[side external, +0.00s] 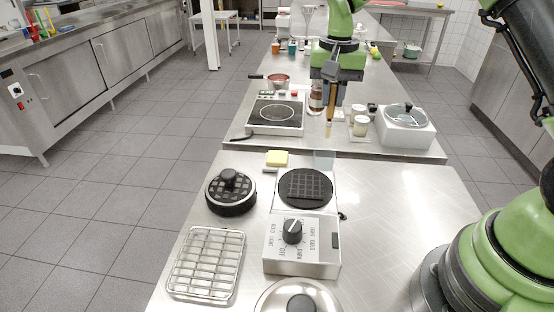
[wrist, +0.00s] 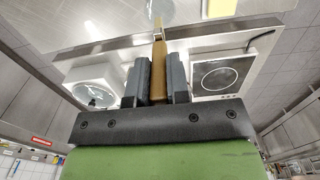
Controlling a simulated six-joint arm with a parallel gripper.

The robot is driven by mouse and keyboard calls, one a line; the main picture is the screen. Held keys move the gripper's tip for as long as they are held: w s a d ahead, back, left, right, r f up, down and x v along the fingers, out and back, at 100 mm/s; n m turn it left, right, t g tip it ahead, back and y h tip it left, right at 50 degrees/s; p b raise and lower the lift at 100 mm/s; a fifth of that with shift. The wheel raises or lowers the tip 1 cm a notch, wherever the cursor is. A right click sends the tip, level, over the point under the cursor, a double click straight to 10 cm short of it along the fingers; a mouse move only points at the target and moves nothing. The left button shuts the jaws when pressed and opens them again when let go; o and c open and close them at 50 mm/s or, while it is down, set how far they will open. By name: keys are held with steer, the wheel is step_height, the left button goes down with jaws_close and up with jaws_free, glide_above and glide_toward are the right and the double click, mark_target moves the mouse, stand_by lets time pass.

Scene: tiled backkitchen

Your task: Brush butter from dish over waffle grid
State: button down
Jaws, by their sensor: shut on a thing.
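My gripper (side external: 333,88) is shut on a brush (side external: 329,127) with a tan handle, held pointing down above the far worktop. In the wrist view the brush (wrist: 158,50) sits between the two dark fingers of my gripper (wrist: 157,75). The waffle iron (side external: 302,262) stands on the near worktop, its round black waffle grid (side external: 305,187) exposed and seemingly bare. A yellow butter block (side external: 277,157) lies beyond the grid, to its left; its dish is hard to make out. A yellow patch, likely the butter, shows in the wrist view (wrist: 222,8). The brush is apart from both.
A round black gridded piece with a knob (side external: 231,194) and a wire rack (side external: 207,265) stand left of the iron. A hot plate (side external: 275,116), jars (side external: 360,126) and a white box with a round lid (side external: 405,130) flank the brush. The near worktop's right side is clear.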

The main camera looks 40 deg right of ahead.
stand_by(0.4)
steer(key=w+a+f+t+y, duration=0.1)
steer(key=w+a+t+y, duration=0.2)
steer(key=w+a, duration=0.3)
step_height(320, 180, down, 6)
steer(key=d, duration=0.1)
steer(key=shift+w+d+f, duration=0.15)
steer(key=shift+w+f, duration=0.05)
steer(key=shift+w, duration=0.2)
steer(key=shift+f, duration=0.6)
stand_by(1.9)
steer(key=shift+r, duration=0.1)
step_height(320, 180, up, 7)
stand_by(0.6)
stand_by(0.4)
